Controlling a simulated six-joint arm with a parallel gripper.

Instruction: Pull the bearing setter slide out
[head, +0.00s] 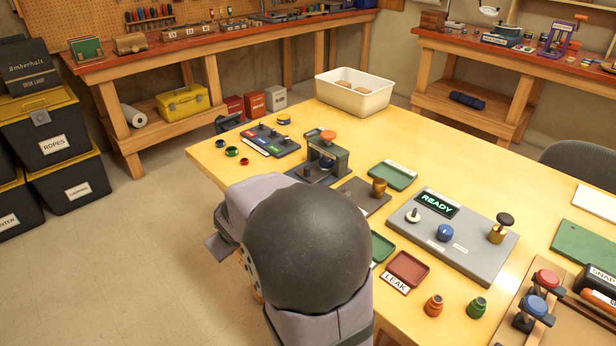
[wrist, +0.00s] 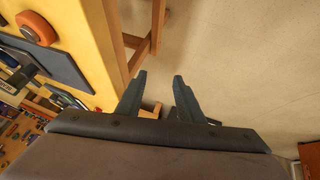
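The bearing setter appears to be the small dark press (head: 335,157) with an orange knob, on a dark base near the table's left edge in the head view. Its slide cannot be told apart clearly; my arm covers part of the area in front of it. In the wrist view an orange round knob (wrist: 37,28) and a grey-blue plate (wrist: 50,52) show at the upper left, probably the same press. My gripper (wrist: 160,75) is open and empty, its two fingers apart over the floor beyond the table edge. It does not touch the press.
A dark rack (head: 270,141) with pegs and coloured labels stands behind the press, with small rings (head: 232,151) beside it. A plate with a brass knob (head: 378,187) lies to the right. A grey panel (head: 478,240) reads READY. A white bin (head: 354,93) stands at the back.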

